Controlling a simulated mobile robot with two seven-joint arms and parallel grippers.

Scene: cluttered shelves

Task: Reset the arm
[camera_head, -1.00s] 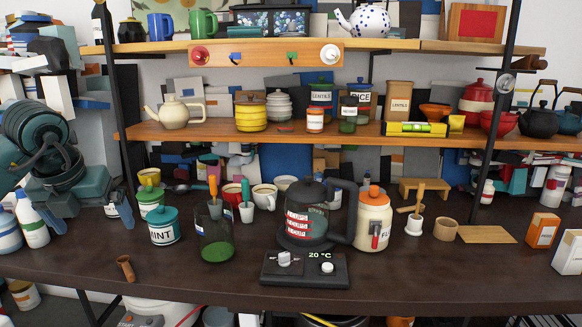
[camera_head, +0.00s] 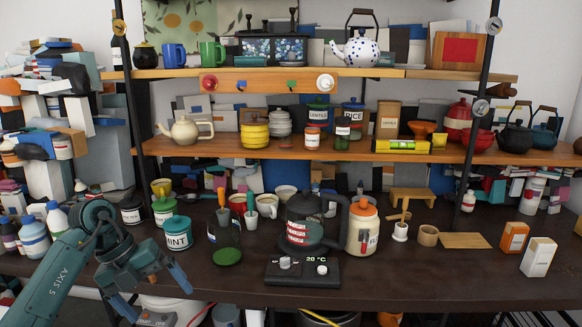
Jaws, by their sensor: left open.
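My left arm (camera_head: 62,270) is teal and comes in from the lower left. My left gripper (camera_head: 152,291) is open and empty, its two blue-tipped fingers apart and pointing down and right. It shows in front of the dark counter's front edge at the left, below the teal MINT canister (camera_head: 177,233). The gripper body hides part of the counter there. My right gripper is not in view.
A dark counter (camera_head: 420,285) holds a black kettle (camera_head: 303,225), a scale (camera_head: 302,270), a cream jar (camera_head: 362,228), a glass with green contents (camera_head: 226,250) and boxes (camera_head: 538,257). Two wooden shelves (camera_head: 290,151) above are crowded. The counter's front right is clear.

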